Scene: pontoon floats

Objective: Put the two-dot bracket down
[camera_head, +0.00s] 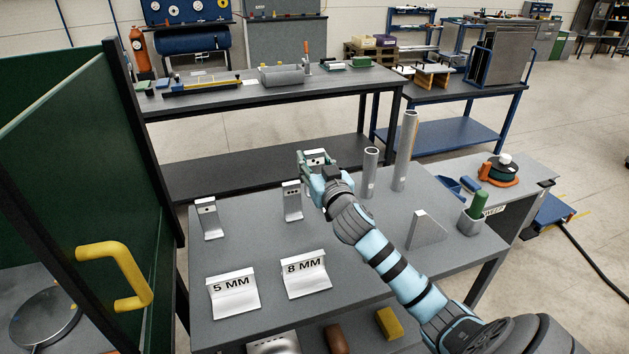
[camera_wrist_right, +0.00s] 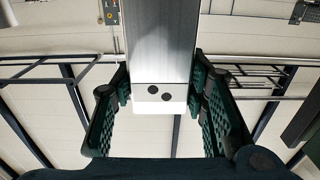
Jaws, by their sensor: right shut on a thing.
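My right gripper (camera_head: 312,172) is shut on a metal bracket (camera_head: 317,157) and holds it above the far edge of the grey table (camera_head: 375,268). In the right wrist view, two dark dots show on the white end face of this bracket (camera_wrist_right: 160,92), between the dark green finger pads. A second bracket (camera_head: 292,204) stands on the table just left of and below the gripper in the picture. A third bracket (camera_head: 209,221) stands near the table's left side. My left gripper is not in view.
Signs "5 MM" (camera_head: 233,294) and "8 MM" (camera_head: 304,274) stand at the front. Two upright tubes (camera_head: 404,152) (camera_head: 370,174) stand right of the gripper. A triangular plate (camera_head: 426,232) and a cup with a green item (camera_head: 472,221) are further right. A green panel with yellow handle (camera_head: 130,270) borders the left.

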